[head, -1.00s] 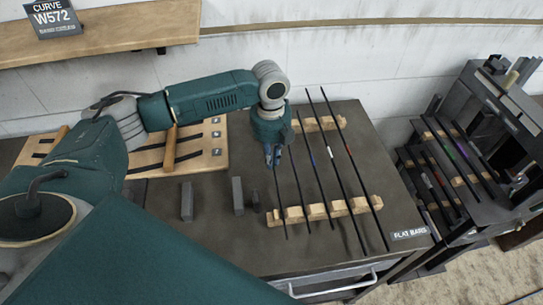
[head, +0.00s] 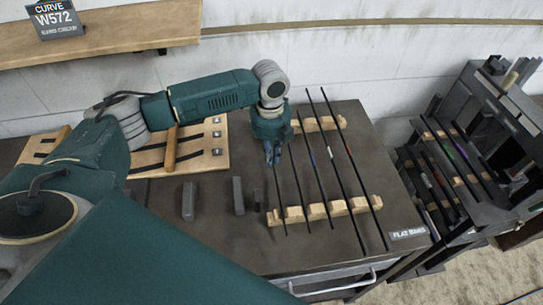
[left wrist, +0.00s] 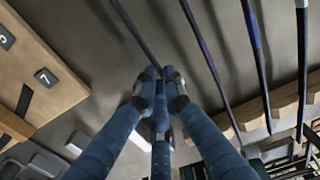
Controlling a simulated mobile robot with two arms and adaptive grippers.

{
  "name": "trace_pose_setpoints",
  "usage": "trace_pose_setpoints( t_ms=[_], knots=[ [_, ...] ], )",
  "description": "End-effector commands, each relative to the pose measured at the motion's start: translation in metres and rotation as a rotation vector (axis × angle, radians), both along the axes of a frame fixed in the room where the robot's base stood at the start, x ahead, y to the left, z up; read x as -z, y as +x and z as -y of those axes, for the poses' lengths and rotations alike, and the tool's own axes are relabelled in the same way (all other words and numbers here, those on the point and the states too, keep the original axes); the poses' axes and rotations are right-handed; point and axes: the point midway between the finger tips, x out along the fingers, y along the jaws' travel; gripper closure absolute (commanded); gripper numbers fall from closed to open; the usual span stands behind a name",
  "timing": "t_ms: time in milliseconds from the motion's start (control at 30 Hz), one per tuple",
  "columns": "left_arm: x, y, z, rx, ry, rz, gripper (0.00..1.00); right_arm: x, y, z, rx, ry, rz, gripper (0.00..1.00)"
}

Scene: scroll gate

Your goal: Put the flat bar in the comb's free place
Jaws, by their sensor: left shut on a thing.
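My left gripper (head: 272,158) is shut on a thin dark flat bar (head: 281,205) near its far end. In the left wrist view the fingers (left wrist: 160,88) close on the bar (left wrist: 136,34). The bar's near part runs over the left end of the front wooden comb (head: 326,211); whether it touches or sits in a notch I cannot tell. A rear wooden comb (head: 328,123) lies parallel behind, partly hidden by my arm. My right gripper is not in view.
Two dark upright blocks (head: 188,201) (head: 238,196) stand left of the comb. A wooden board with numbered tags (head: 215,152) lies behind them. A "FLAT BARS" label (head: 408,233) is at the front right edge. A dark rack with bars (head: 470,150) stands to the right.

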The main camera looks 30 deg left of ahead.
Motion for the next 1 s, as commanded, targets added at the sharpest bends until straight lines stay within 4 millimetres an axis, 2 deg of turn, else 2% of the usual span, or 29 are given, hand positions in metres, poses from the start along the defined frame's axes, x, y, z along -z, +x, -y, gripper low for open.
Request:
trace_pose_setpoints(
  t_ms=[633,667,700,767,1000],
  knots=[
    [0.0046,0.0000,0.0005,0.000,-0.001,0.001,1.00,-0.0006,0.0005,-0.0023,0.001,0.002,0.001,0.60],
    [0.0045,0.0001,0.0005,0.000,-0.001,0.001,0.88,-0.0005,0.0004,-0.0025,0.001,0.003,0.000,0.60],
    [0.0044,0.0002,0.0004,0.000,-0.001,0.001,0.80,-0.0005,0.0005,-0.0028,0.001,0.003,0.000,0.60],
    [0.0045,0.0002,0.0004,0.000,-0.001,0.001,0.70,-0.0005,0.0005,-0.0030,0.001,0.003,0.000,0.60],
    [0.0051,-0.0003,0.0002,0.000,0.000,0.000,0.70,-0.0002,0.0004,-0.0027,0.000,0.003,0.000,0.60]
  ],
)
